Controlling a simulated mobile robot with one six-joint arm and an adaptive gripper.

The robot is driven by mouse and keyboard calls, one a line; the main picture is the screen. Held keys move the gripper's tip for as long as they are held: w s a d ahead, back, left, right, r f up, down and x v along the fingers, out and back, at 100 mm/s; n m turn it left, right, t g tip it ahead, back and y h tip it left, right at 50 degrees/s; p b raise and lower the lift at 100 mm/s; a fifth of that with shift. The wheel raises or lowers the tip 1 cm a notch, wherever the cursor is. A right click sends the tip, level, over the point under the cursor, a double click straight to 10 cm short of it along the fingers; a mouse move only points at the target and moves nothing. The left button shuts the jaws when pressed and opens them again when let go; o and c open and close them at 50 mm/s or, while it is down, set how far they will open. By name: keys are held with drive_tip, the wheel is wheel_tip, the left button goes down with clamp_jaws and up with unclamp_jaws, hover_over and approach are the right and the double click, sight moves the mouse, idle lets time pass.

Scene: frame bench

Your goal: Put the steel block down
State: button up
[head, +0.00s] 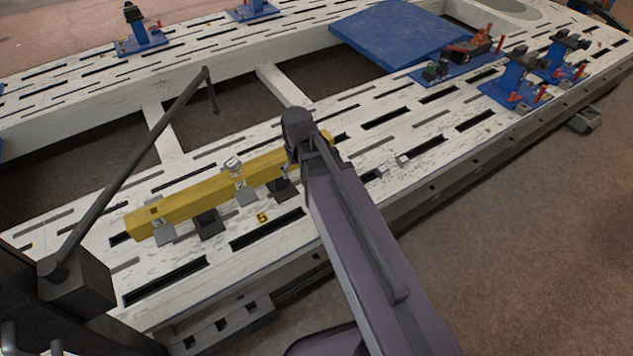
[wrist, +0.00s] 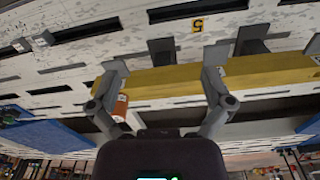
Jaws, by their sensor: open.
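Two small silvery cubes, which look like steel blocks, rest on the slotted white bench right of my arm in the head view, one nearer (head: 383,171) and one farther (head: 402,160). They also show at the left of the wrist view (wrist: 20,45). I cannot tell which block the task names.
Dark and grey brackets (head: 207,223) stand along the beam's near side, by a yellow "5" tag (head: 262,217). Blue fixtures (head: 513,88) and a blue plate (head: 395,35) occupy the far right.

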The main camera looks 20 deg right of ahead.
drive_tip(key=s+d+m, duration=0.1)
drive_tip(key=s+d, duration=0.2)
drive_tip(key=s, duration=0.2)
drive_tip(key=shift+s+d+m+g, duration=0.3)
